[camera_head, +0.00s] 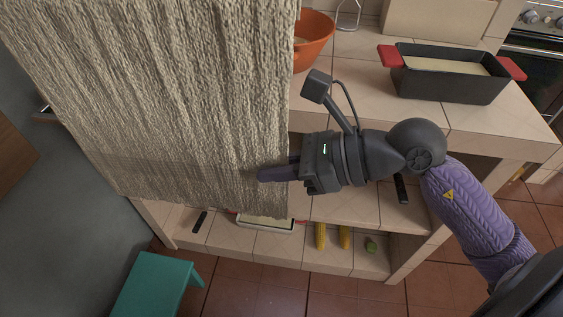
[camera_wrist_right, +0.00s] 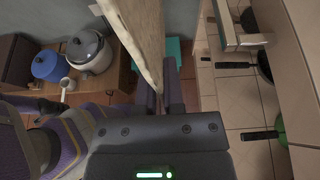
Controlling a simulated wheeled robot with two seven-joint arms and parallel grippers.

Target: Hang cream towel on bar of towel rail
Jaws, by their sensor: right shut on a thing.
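The cream towel (camera_head: 160,100) hangs spread out as a large ribbed sheet across the left half of the head view. My right gripper (camera_head: 268,173) is shut on the towel near its lower right edge. In the right wrist view the towel (camera_wrist_right: 140,35) is seen nearly edge-on, running up from between the fingers of the right gripper (camera_wrist_right: 164,98). I cannot make out the towel rail or its bar in either view; the towel covers much of the scene behind it. My left gripper does not show.
An orange bowl (camera_head: 313,40) and a black loaf pan (camera_head: 450,78) with red handles stand on the tiled counter. Yellow items (camera_head: 320,236) lie on the shelf below. A teal stool (camera_head: 155,285) stands on the floor. A pot (camera_wrist_right: 90,50) shows in the wrist view.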

